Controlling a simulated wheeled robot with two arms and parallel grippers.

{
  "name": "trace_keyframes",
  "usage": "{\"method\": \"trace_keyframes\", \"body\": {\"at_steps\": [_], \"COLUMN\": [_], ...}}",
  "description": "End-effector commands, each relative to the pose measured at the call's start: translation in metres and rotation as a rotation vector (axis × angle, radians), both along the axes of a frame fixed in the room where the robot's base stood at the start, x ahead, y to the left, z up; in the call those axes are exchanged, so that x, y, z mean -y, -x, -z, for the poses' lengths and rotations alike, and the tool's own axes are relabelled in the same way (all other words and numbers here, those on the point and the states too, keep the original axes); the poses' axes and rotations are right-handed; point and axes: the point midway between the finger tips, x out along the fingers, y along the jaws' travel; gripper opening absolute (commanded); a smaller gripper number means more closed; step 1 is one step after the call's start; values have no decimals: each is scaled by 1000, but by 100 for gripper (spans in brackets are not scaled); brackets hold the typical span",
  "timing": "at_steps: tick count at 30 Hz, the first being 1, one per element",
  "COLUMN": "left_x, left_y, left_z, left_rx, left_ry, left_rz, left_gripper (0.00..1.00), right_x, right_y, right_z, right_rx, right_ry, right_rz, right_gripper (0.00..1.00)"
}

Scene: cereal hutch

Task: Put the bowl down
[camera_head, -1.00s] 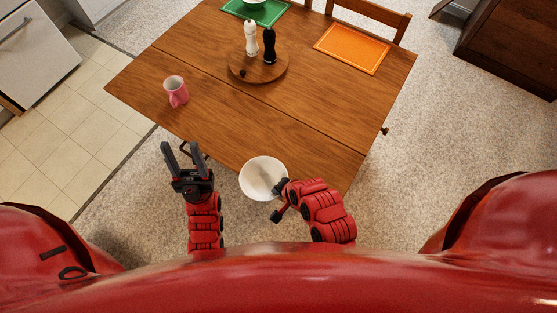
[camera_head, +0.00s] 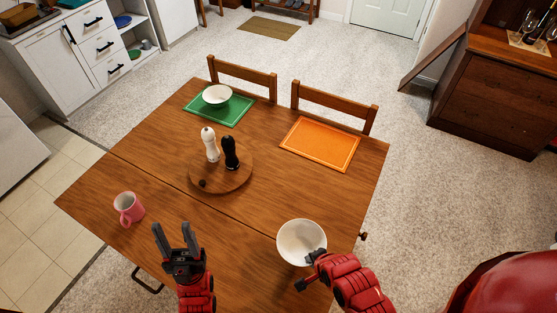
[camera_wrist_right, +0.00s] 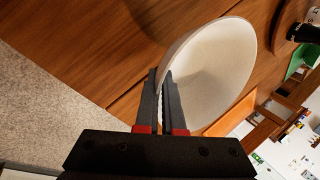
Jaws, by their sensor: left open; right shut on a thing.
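A white bowl (camera_head: 299,240) is over the near right part of the wooden table (camera_head: 270,195). My right gripper (camera_head: 313,258) is shut on its near right rim. In the right wrist view, the two fingers (camera_wrist_right: 163,88) pinch the wall of the bowl (camera_wrist_right: 222,65), which is empty. I cannot tell whether the bowl's base touches the table. My left gripper (camera_head: 173,230) is open and empty over the near left part of the table.
A pink mug (camera_head: 129,209) stands at the table's left. A round wooden board (camera_head: 221,175) holds a white and a black shaker. A green placemat (camera_head: 218,110) carries another white bowl (camera_head: 217,94). An orange placemat (camera_head: 320,144) is bare. Two chairs stand behind.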

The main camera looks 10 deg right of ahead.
Motion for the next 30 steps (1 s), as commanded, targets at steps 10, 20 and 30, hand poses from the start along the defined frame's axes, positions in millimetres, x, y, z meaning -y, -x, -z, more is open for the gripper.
{"method": "trace_keyframes", "body": {"at_steps": [10, 20, 30], "left_x": [0, 0, 0], "left_y": [0, 0, 0], "left_z": [47, 81, 65], "left_rx": [-1, 0, 0], "left_ry": [0, 0, 0], "left_rz": [0, 0, 0], "left_gripper": [50, 50, 50], "right_x": [17, 40, 56], "right_y": [-44, -107, -148], "right_z": [14, 9, 14], "right_rx": [6, 0, -1], "right_ry": [0, 1, -1], "right_rz": [5, -2, 0], "right_gripper": [0, 0, 0]}}
